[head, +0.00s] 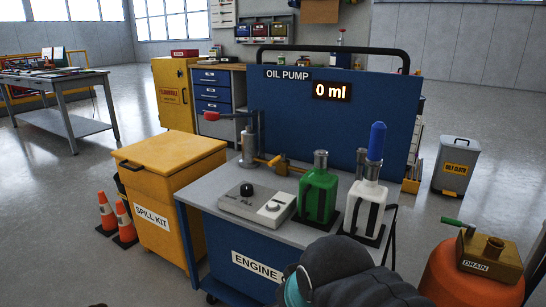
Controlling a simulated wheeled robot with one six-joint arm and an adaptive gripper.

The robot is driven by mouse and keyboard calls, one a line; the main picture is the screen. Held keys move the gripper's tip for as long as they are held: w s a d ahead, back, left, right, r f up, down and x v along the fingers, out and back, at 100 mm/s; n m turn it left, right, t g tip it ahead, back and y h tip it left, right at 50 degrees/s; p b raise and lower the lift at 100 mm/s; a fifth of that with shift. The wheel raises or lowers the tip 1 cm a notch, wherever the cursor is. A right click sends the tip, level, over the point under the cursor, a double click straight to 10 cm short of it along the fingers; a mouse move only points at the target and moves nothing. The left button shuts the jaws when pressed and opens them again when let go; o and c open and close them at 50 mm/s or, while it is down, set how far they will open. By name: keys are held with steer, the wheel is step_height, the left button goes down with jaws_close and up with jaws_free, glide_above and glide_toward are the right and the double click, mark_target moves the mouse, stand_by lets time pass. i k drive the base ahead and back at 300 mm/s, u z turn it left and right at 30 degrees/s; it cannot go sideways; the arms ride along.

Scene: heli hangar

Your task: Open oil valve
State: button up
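The oil pump cart has a grey top (215,182), a blue back panel (385,105) marked OIL PUMP and a display (332,92) reading 0 ml. On the cart stands a grey hand pump (249,148) with a red-ended lever (211,116). A brass valve fitting (282,164) with a yellow part beside it sits on a pipe right of the pump. I cannot tell whether it is open. A green bottle (318,190) and a white bottle (367,203) with a blue top stand to the right. My gripper is out of view; only a dark part of my arm shows at the bottom.
A control box (257,204) lies at the cart's front. A yellow spill kit bin (170,165) and cones (124,220) stand left. An orange drain drum (462,275) with a green-handled lever (452,221) and a grey oily cloth bin (456,165) stand right. Floor shows between cart and bin.

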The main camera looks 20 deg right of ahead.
mark_target(282, 157)
steer(key=k, duration=0.6)
steer(key=u, duration=0.95)
steer(key=i, duration=1.25)
steer(key=z, duration=0.55)
steer(key=i, duration=0.5)
steer(key=z, duration=0.4)
